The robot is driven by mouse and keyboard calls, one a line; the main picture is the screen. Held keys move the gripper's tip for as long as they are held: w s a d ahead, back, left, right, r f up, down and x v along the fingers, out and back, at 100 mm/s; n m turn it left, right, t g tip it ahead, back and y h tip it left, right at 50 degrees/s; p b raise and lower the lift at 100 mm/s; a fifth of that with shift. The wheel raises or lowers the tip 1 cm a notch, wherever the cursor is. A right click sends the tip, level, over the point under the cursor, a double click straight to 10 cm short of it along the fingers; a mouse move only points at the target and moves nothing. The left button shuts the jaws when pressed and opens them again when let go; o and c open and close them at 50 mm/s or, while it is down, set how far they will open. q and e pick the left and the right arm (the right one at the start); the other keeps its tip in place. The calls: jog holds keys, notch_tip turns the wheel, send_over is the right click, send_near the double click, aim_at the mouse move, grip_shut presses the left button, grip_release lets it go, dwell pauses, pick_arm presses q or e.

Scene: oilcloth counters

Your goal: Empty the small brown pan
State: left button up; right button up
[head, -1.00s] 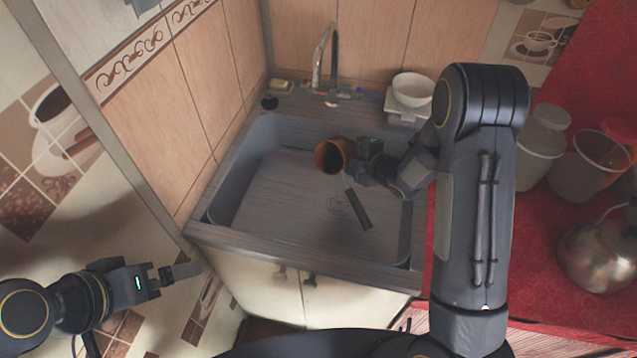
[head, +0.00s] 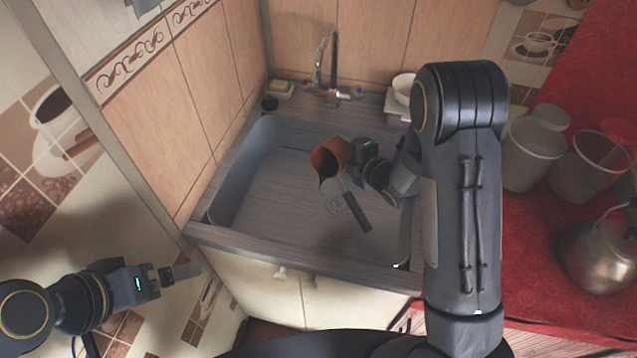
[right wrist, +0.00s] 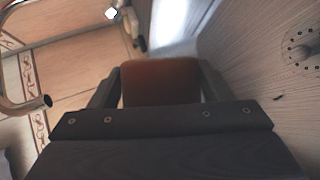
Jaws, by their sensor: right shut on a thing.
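The small brown pan (head: 328,158) is held over the sink basin (head: 270,190), tilted with its open mouth turned down and to the left. Its dark handle (head: 357,212) points down toward the right. My right gripper (head: 348,152) is shut on the pan's body; in the right wrist view the brown side of the pan (right wrist: 160,82) fills the space between the fingers. The inside of the pan is mostly dark, and I cannot tell what is in it. My left gripper (head: 175,273) is empty at the lower left, outside the sink, its fingers apart.
A white bowl (head: 403,88) sits at the back right. Plastic containers (head: 535,150) and a kettle (head: 597,255) stand on the red counter.

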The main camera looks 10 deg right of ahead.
jog(key=shift+s+a+r, duration=0.15)
jog(key=shift+a+r, duration=0.1)
jog(key=shift+r+n+b, duration=0.1)
jog(key=shift+n+b, duration=0.2)
jog(key=shift+b, duration=0.05)
jog(key=shift+s+a+r+n+t+h+b, duration=0.3)
jog(key=shift+r+n+t+b, duration=0.35)
jog(key=shift+b, duration=0.9)
jog(key=shift+b, duration=0.35)
